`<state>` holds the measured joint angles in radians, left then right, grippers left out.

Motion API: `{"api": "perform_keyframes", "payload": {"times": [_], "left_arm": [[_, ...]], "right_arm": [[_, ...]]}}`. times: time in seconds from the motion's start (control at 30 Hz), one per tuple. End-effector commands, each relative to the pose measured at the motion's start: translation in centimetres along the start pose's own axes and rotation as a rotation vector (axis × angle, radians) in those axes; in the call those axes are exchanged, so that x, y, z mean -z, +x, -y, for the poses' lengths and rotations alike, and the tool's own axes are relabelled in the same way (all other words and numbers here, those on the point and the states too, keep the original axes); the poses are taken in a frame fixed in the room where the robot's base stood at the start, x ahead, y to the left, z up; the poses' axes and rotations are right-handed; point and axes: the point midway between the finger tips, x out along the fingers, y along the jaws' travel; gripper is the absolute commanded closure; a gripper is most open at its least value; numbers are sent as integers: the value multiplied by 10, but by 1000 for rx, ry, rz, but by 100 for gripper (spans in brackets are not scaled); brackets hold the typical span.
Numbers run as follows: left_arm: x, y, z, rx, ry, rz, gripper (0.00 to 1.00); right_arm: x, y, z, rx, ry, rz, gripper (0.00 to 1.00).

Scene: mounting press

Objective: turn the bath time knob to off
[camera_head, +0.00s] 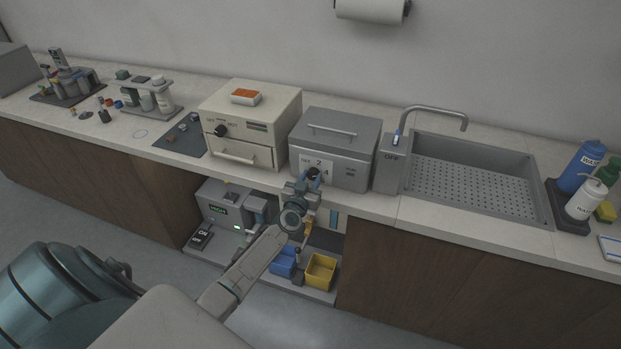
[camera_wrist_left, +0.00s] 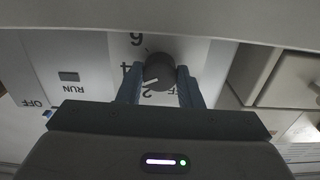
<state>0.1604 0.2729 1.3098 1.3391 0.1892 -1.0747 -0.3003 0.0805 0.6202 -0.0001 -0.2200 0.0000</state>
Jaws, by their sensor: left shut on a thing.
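The bath time knob (camera_head: 313,172) is a round dark knob on the front panel of a grey metal box (camera_head: 345,135). In the left wrist view the dark grey knob (camera_wrist_left: 160,68) sits between my two blue fingers. A white pointer mark on it points down-left in that picture, between the printed 4 and 2. A 6 is also readable; an OFF label beside the knob is not clear in this view. My left gripper (camera_wrist_left: 160,90) is shut on the knob, and the head view shows its fingers (camera_head: 309,181) at the panel. My right gripper is not in view.
A cream oven-like box (camera_head: 250,120) stands left of the grey box. A tap unit (camera_head: 391,170) marked OFF and a sink (camera_head: 475,180) are to the right. Below the counter are a grey machine (camera_head: 222,215) and blue and yellow bins (camera_head: 320,270).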

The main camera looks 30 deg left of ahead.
Motion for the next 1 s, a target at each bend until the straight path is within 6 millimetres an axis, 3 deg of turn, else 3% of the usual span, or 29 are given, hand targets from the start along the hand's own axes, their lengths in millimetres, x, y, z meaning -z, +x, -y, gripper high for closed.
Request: {"api": "perform_keyframes", "payload": {"times": [1.0], "left_arm": [[-2,-1,-1,1,-965,3,90]], "right_arm": [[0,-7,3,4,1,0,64]]}}
